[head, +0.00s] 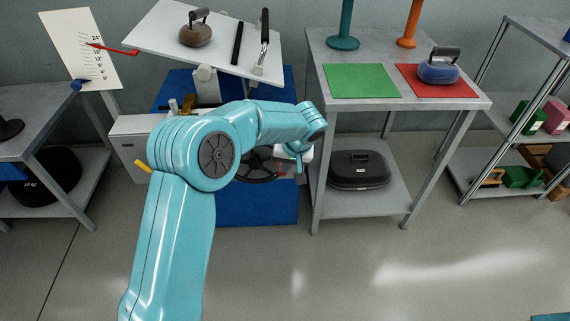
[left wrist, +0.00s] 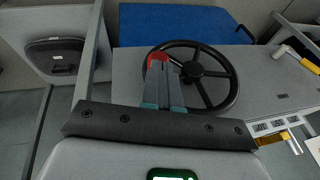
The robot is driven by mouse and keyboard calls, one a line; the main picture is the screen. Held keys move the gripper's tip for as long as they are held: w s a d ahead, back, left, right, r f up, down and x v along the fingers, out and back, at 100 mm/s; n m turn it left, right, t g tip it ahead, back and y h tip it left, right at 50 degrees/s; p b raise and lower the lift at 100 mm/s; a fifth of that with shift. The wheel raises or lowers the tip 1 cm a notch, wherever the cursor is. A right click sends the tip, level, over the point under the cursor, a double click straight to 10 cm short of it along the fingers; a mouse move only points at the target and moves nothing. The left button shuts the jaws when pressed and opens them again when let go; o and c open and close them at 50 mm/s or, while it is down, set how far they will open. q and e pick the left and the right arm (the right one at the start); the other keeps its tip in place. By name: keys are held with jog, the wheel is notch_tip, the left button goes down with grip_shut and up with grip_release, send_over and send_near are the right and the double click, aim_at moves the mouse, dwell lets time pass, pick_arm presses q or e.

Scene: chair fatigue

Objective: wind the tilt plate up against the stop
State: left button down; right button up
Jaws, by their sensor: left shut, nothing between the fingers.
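The pale tilt plate (head: 215,45) sits tilted at the top of the head view, with a brown curling stone (head: 196,32) on it. A red pointer (head: 112,49) reaches over the upper part of a white scale board (head: 85,60). The black handwheel (head: 258,170) is below the plate, partly hidden by my left arm. In the left wrist view the handwheel (left wrist: 232,88) shows a red part (left wrist: 156,58) on its rim. My left gripper (left wrist: 163,82) is shut and empty, its tips by that red part; contact is unclear. My right gripper is out of view.
A grey table (head: 440,101) on the right holds a green mat (head: 360,81), a red mat (head: 462,89) and a blue curling stone (head: 438,69). A black case (head: 360,169) is on its lower shelf. Open floor lies in front.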

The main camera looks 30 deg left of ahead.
pick_arm(q)
jog(key=shift+r, duration=0.1)
jog(key=a+r+p+v, duration=0.1)
jog(key=p+v, duration=0.3)
jog(key=v, duration=0.9)
jog(key=s+d+f+m+g+h, duration=0.1)
jog(key=s+d+f+h, duration=0.1)
jog(key=s+d+f, duration=0.5)
jog(key=s+d+f+m+h, duration=0.2)
jog(key=s+f+h, duration=0.15)
jog(key=f, duration=0.85)
jog(key=s+d+f+m+g+h, duration=0.15)
jog(key=s+d+f, duration=0.25)
jog(key=s+f, duration=0.4)
jog(key=s+d+f+n, duration=0.1)
jog(key=s+f, duration=0.3)
jog(key=s, duration=0.4)
notch_tip(320, 180, up, 13)
jog(key=t+p, duration=0.1)
jog(key=p, duration=1.2)
jog(key=shift+s+h, duration=0.4)
jog(key=shift+s, duration=0.05)
